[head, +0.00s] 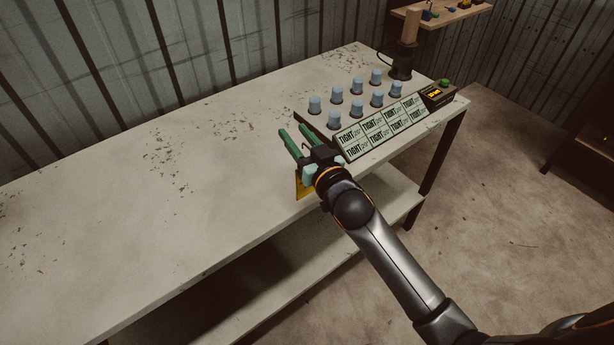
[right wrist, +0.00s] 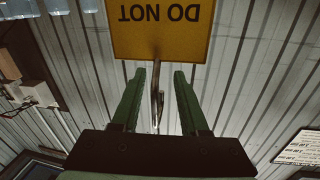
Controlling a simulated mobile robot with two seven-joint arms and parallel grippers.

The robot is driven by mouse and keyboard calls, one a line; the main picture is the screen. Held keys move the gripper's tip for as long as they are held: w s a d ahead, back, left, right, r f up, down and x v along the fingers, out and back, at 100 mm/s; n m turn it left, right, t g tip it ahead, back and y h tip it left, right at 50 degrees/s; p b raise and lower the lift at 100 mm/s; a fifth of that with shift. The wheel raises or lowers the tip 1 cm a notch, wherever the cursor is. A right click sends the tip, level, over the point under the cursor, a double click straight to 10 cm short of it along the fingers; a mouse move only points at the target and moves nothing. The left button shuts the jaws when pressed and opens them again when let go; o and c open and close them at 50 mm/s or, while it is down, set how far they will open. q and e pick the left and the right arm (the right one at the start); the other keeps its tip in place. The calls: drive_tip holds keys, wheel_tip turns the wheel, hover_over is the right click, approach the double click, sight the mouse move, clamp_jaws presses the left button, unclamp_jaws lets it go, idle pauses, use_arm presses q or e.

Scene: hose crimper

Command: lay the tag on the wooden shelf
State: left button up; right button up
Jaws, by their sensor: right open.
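The yellow tag (head: 302,188) shows just beside my right gripper at the bench's front edge, partly hidden behind it. In the right wrist view the tag (right wrist: 160,32) fills the top middle, with "DO NOT" upside down. A thin metal piece (right wrist: 157,98) shows below it, between the green fingers. My right gripper (head: 292,131) has its fingers apart; they also show in the right wrist view (right wrist: 160,73). I cannot tell whether a finger touches the tag. The wooden shelf (head: 452,15) is on the wall at the top right. My left gripper is not in view.
A panel of several "TIGHT" labels (head: 380,128) and several blue-capped pegs (head: 357,107) stand right of my gripper. A dark device with a wooden cylinder (head: 409,28) stands behind them. Small coloured items (head: 428,14) lie on the shelf. The bench's left part (head: 120,220) is clear.

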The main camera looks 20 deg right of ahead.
drive_tip(key=shift+w, duration=0.15)
clamp_jaws()
drive_tip(key=shift+f, duration=0.1)
idle(1.3)
